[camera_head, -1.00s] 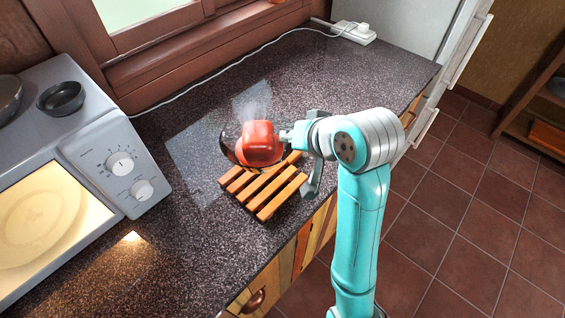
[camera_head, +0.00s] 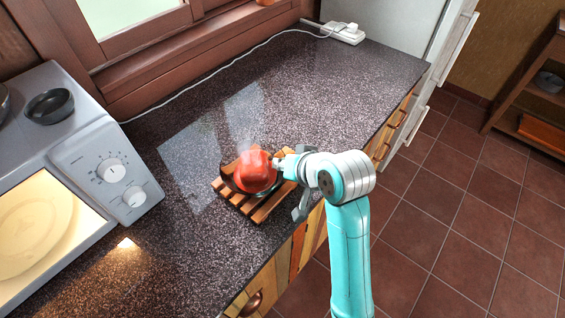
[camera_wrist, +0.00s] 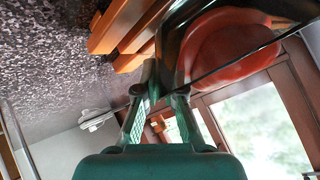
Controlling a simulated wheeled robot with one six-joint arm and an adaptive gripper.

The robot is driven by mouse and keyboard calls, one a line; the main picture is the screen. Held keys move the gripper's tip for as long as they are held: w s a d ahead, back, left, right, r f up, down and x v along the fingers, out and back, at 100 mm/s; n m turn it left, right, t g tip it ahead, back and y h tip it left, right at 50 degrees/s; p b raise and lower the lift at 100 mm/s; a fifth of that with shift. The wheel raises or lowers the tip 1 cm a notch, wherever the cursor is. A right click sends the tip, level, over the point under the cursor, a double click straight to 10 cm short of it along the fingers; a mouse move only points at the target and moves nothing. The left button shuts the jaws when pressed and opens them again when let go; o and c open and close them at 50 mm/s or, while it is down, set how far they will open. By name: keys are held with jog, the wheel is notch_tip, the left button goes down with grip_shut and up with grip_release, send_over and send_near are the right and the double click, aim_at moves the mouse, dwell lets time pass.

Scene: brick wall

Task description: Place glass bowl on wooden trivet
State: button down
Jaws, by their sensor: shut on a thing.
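The clear, dark-looking glass bowl (camera_head: 229,178) holds a red, steaming thing (camera_head: 254,171). The bowl is over the wooden trivet (camera_head: 265,209) of parallel slats on the counter. In the head view it covers most of the slats; I cannot tell whether it touches them. My gripper (camera_head: 283,164) is at the bowl's right side, shut on its edge. In the wrist view the gripper's fingers (camera_wrist: 161,92) pinch the bowl wall (camera_wrist: 172,45), and the trivet slats (camera_wrist: 118,28) are close beside the bowl. The bowl's underside is hidden in the head view.
A microwave (camera_head: 85,170) stands at the left with a dark small bowl (camera_head: 49,106) on top. A white cable (camera_head: 215,76) runs along the window side to a power strip (camera_head: 343,32). The counter (camera_head: 330,95) behind the trivet is clear. The counter's front edge is close to the trivet.

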jog(key=shift+f, duration=0.1)
jog(key=c, duration=1.3)
grip_release()
jog(key=shift+r, duration=0.2)
jog(key=v, duration=1.2)
jog(key=shift+f, duration=0.2)
